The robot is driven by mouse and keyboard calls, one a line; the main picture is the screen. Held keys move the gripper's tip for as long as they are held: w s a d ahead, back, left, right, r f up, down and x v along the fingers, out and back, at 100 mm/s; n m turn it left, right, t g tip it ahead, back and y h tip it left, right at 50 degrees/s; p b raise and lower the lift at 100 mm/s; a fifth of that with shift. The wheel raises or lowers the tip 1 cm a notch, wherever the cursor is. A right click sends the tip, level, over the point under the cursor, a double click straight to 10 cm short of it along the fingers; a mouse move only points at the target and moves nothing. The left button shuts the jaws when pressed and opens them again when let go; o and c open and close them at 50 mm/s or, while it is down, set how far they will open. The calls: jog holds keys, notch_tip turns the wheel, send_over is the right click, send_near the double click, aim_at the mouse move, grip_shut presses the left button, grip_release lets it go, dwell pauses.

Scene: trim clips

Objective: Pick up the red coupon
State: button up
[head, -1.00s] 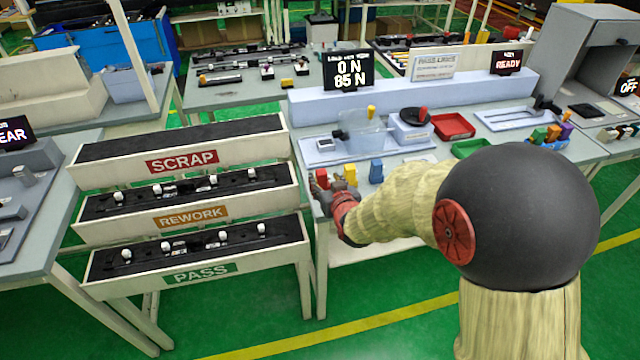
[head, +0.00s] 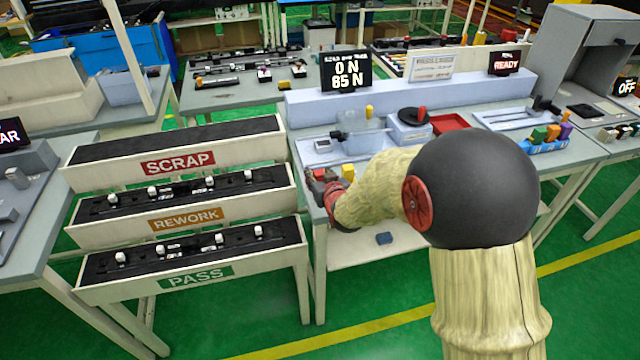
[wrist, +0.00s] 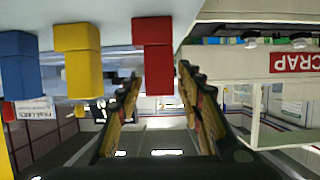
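The red coupon (wrist: 153,45) is an upright block in the upper middle of the wrist view, where the scene appears upside down. It shows only partly in the head view (head: 320,174), behind my gripper at the bench's front left corner. My gripper (wrist: 160,75) is open, its two dark fingers apart. The coupon appears ahead of the gap between the fingertips, nearer the picture-left finger. I cannot tell whether they touch.
A yellow coupon (wrist: 78,55) and a blue coupon (wrist: 20,62) stand in a row beside the red one. The SCRAP, REWORK and PASS racks (head: 178,162) stand left of the bench.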

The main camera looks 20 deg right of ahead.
grip_shut()
dwell(0.3)
